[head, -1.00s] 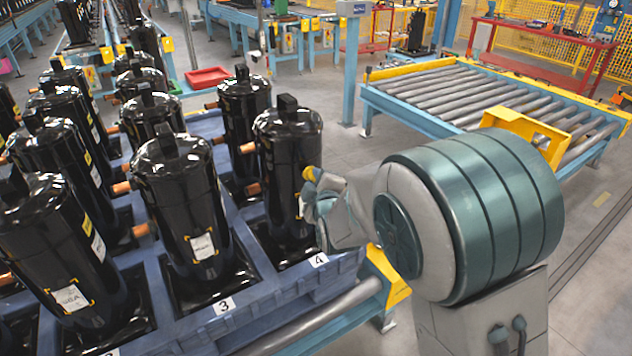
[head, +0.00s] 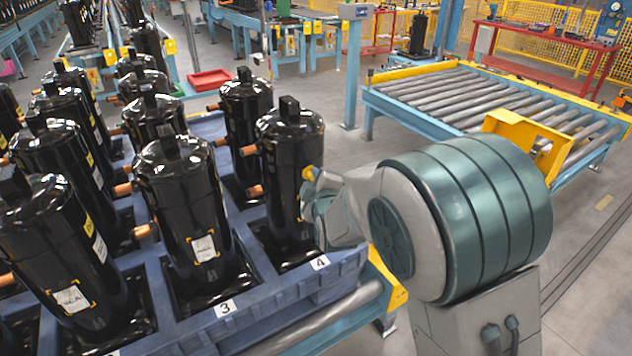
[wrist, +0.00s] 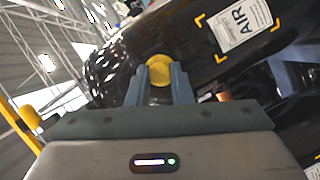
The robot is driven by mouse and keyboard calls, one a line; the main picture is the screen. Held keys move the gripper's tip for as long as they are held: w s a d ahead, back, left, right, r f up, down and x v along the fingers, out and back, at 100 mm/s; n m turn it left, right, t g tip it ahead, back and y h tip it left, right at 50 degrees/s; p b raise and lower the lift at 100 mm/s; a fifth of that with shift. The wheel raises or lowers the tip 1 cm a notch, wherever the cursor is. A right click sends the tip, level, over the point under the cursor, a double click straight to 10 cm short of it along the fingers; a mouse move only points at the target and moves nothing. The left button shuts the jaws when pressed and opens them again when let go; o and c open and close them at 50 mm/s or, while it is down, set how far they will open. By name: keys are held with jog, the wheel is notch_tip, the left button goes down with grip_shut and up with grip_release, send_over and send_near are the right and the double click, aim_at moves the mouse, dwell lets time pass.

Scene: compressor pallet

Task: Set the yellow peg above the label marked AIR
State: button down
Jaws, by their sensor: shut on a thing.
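My gripper (wrist: 159,90) is shut on the yellow peg (wrist: 159,70), whose rounded yellow end shows between the fingers. In the head view the peg (head: 308,173) shows at the right side of the black compressor (head: 285,165) at the spot marked 4, with my gripper (head: 316,186) just behind it. In the wrist view the white AIR label (wrist: 240,25), with yellow corner marks, is on the compressor to the right of the peg. The peg is on the side toward the compressor's rounded top. I cannot tell whether the peg touches the surface. My gripper hides the label in the head view.
Several black compressors with copper stubs stand in the blue pallet (head: 333,283). A roller conveyor (head: 470,95) stands at the back right. The floor between conveyor and pallet is clear.

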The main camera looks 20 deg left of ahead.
jog(key=c, duration=1.2)
grip_release()
jog(key=b+v, duration=0.1)
jog(key=v, duration=1.3)
jog(key=s+d+f+m+g+h+p, duration=0.15)
jog(key=d+m+g+h, duration=0.3)
jog(key=d+m, duration=0.85)
jog(key=s+d+m+g+h, duration=0.3)
jog(key=s+d+m+g, duration=0.3)
jog(key=s+d, duration=0.7)
jog(key=d, duration=0.3)
jog(key=shift+s+f+g, duration=0.25)
jog(key=shift+g, duration=0.1)
